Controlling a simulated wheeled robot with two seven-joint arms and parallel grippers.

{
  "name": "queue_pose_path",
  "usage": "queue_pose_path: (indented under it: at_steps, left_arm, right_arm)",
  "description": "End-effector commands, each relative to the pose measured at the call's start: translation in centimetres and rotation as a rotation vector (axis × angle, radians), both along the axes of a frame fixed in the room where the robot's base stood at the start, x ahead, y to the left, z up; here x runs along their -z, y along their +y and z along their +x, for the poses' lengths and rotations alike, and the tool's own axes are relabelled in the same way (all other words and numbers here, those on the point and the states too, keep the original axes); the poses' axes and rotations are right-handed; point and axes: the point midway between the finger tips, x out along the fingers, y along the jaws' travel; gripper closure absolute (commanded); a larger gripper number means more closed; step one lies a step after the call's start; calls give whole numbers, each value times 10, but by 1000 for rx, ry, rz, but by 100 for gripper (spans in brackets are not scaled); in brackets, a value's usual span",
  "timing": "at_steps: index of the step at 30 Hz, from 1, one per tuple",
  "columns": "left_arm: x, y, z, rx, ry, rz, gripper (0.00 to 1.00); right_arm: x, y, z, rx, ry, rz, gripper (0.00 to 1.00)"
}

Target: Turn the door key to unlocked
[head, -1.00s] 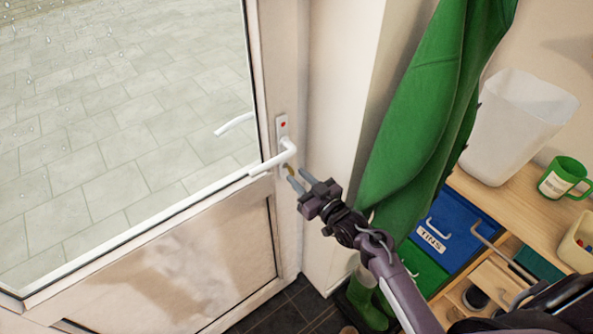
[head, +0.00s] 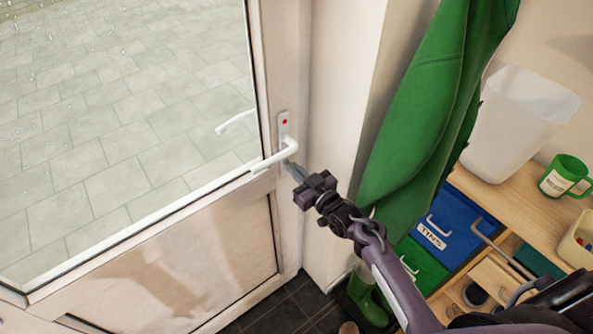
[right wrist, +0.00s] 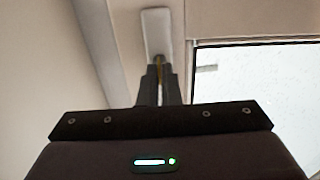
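The white door (head: 200,250) has a lever handle (head: 278,158) on a pale lock plate (head: 283,125) with a small red mark (head: 284,121). My right gripper (head: 296,171) is at the plate just below the handle, its fingers close together. In the right wrist view the brass key (right wrist: 158,62) shows at the tips of the fingers (right wrist: 159,78), between them, in front of the plate (right wrist: 156,35). The gripper appears shut on the key. In the head view the key is hidden by the fingers. My left gripper is not in view.
A green coat (head: 420,120) hangs right of the door frame, close to my right arm. A wooden shelf unit (head: 505,195) holds a white bin (head: 520,125), a green mug (head: 563,177) and a blue drawer (head: 445,228). Green boots (head: 370,300) stand below.

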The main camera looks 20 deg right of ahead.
Motion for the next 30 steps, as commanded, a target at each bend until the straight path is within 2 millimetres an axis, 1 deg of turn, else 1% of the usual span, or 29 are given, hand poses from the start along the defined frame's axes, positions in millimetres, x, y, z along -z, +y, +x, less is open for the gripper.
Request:
queue_pose_path:
  at_steps: [5, 11, 30]
  left_arm:
    - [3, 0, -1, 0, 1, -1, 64]
    - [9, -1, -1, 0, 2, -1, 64]
    - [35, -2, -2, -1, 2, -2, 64]
  right_arm:
    - [1, 0, 0, 0, -14, -41, 100]
    - [2, 0, 0, -2, -53, -150, 100]
    - [3, 2, -1, -3, -257, -709, 100]
